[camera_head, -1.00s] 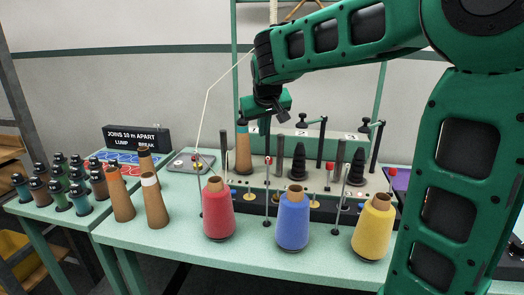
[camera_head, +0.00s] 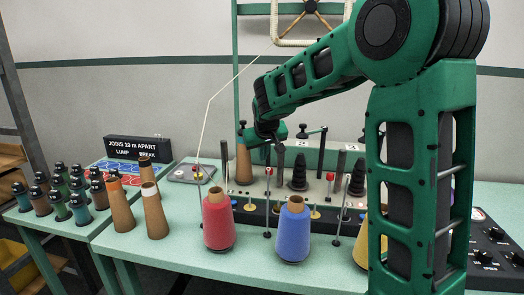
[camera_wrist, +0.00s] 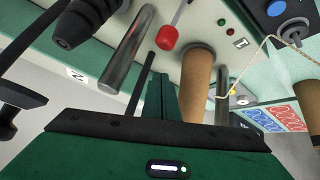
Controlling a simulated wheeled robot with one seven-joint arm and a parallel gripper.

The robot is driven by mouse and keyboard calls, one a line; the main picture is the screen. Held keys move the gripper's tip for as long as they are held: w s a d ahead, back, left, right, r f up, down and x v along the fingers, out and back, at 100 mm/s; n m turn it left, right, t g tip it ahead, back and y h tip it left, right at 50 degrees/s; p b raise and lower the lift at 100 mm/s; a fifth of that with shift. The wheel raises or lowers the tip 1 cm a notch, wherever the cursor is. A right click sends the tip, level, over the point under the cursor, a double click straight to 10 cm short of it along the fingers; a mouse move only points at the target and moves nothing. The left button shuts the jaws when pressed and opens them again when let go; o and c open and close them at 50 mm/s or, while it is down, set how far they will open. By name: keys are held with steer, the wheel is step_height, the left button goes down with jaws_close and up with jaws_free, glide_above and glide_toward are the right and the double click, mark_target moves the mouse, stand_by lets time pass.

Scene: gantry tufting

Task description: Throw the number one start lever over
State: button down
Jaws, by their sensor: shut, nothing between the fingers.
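The number one start lever is a thin rod with a red knob (camera_head: 268,171) on the pale winding machine (camera_head: 312,188). In the wrist view its red knob (camera_wrist: 167,39) is close to the fingers, beside a "1" plate (camera_wrist: 240,43). My gripper (camera_head: 270,142) is shut and empty, above the machine's left end. In the wrist view its fingertips (camera_wrist: 160,85) point towards the knob, with a gap seeming to remain. A brown cone (camera_head: 243,165) stands left of the lever and also shows in the wrist view (camera_wrist: 196,85). Contact is not visible in the head view.
A grey metal post (camera_wrist: 127,48) and a black spindle (camera_wrist: 85,22) stand near the fingers. Red (camera_head: 218,222), blue (camera_head: 293,232) and partly hidden yellow yarn cones stand in front. A second red knob (camera_head: 330,176) is farther right. Thin guide rods rise between the cones.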

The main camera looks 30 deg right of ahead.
steer(key=shift+s+a+f, duration=0.1)
steer(key=shift+s+f, duration=0.15)
steer(key=shift+s, duration=0.35)
steer(key=shift+s+f, duration=0.2)
steer(key=shift+s, duration=0.45)
steer(key=shift+s+a+f, duration=0.1)
steer(key=shift+s+f, duration=0.15)
steer(key=shift+s, duration=0.35)
